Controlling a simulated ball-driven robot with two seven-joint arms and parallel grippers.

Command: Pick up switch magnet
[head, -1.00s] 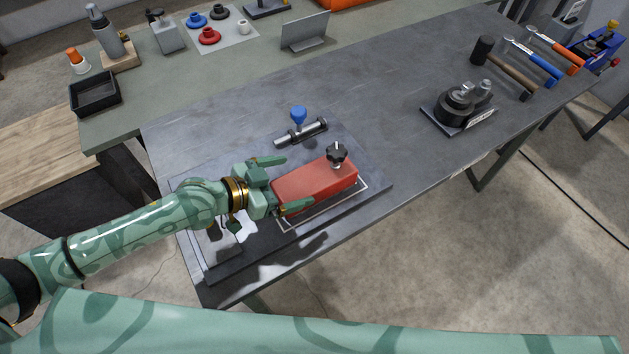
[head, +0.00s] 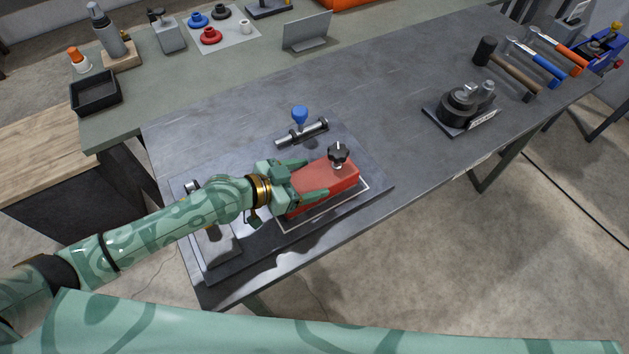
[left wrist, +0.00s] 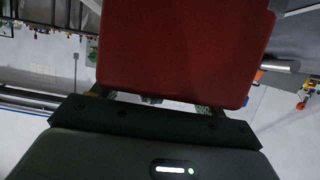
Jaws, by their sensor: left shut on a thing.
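The switch magnet looks to be the red block (head: 334,180) with a black star-shaped knob (head: 339,152) on top. It lies within a white outline on a dark plate (head: 290,228) on the table. My left gripper (head: 318,178) is shut on the red block, with a finger along each long side near its left end. In the left wrist view the red block (left wrist: 185,50) fills the space in front of the gripper and hides most of the fingers. My right gripper is not in view.
A blue-knobbed rod fixture (head: 302,131) stands behind the block. A dark pulley-like part (head: 460,105) sits on a base to the right. The middle of the table is clear.

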